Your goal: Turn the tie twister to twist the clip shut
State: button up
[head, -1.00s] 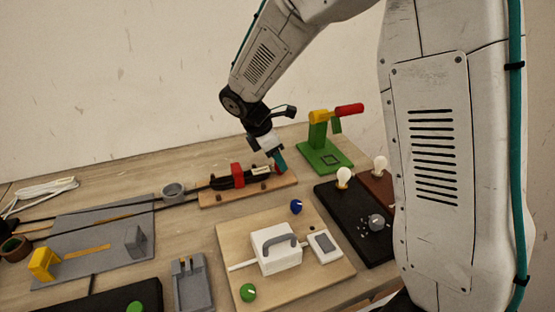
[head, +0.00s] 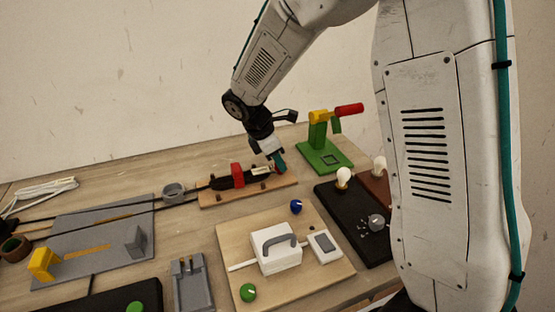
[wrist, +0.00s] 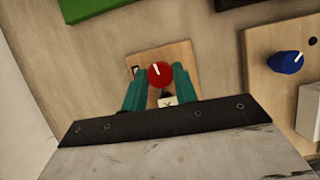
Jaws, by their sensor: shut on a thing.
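The tie twister appears to be the red round knob (wrist: 160,75) with a white mark, at the right end of a wooden board in the wrist view. My gripper (wrist: 160,82) has its teal fingers on both sides of this knob and is shut on it. In the head view my gripper (head: 277,162) is down at the board's right end, and the fingers largely hide the knob. A red band-like piece (head: 237,175), perhaps the clip, stands around a black part on the wooden board (head: 215,200). Whether it is twisted shut I cannot tell.
A green stand (head: 325,155) with a red handle is just behind and right. In front is a board with a white box (head: 275,262), a blue knob (head: 296,207) and a green knob (head: 248,292). Bulbs (head: 343,177) stand at the right. Dark cables run left.

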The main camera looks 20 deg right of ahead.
jog(key=m+g, duration=0.1)
jog(key=m, duration=0.1)
jog(key=m+g, duration=0.1)
jog(key=m, duration=0.2)
jog(key=shift+w+m+y, duration=0.2)
jog(key=shift+m+y, duration=0.1)
jog(key=m, duration=0.3)
jog(key=m+g+y, duration=0.1)
jog(key=m, duration=0.2)
jog(key=shift+w+d+g+y, duration=0.1)
jog(key=shift+d+g+y, duration=0.1)
jog(key=shift+g+y, duration=0.1)
jog(key=o, duration=1)
jog(key=shift+c, duration=0.2)
